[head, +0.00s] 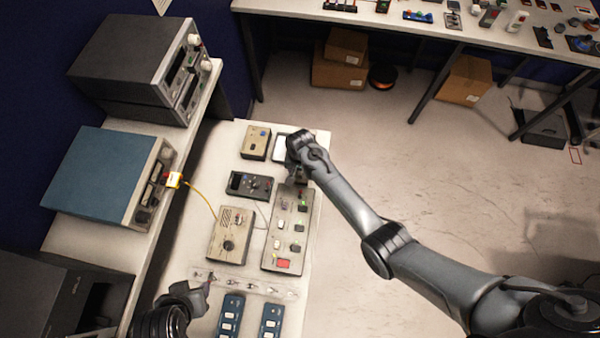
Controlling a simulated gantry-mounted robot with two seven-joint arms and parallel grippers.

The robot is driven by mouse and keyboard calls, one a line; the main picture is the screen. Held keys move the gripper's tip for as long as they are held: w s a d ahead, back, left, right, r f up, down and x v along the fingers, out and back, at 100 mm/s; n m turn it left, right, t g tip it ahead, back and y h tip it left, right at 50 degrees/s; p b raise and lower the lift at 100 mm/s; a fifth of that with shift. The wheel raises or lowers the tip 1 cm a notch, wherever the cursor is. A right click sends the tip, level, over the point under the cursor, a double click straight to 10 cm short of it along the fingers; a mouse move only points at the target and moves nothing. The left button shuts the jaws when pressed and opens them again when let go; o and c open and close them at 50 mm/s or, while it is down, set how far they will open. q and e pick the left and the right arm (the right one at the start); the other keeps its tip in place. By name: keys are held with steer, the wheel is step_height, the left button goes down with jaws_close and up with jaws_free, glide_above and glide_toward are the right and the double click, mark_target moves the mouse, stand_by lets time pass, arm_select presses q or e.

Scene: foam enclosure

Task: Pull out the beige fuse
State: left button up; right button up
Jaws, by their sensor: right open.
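A beige panel (269,256) with several small coloured parts lies on the white table, near its right edge. A pale block (277,244) sits on its lower half; it is too small to tell whether this is the beige fuse. My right gripper (297,178) is over the panel's far end, pointing down. It is open, and its wrist hides part of what lies beneath. I cannot tell whether its fingers touch anything. My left gripper (208,284) is at the lower left, near a clear strip; its jaws are too small to read.
A beige box with a dial (229,250), a black device (249,185) and a small tan box (256,143) lie left of the panel. Two blue modules (230,315) are at the near end. A shelf with instruments (108,178) stands at left.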

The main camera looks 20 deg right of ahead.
steer(key=shift+p, duration=0.3)
jaws_close()
stand_by(0.4)
steer(key=shift+r, duration=0.1)
steer(key=shift+r+p, duration=0.3)
steer(key=shift+p, duration=0.1)
steer(key=shift+r+p, duration=1.15)
steer(key=shift+p, duration=0.2)
steer(key=shift+r+p, duration=1.35)
steer(key=shift+p, duration=0.1)
steer(key=shift+r, duration=0.1)
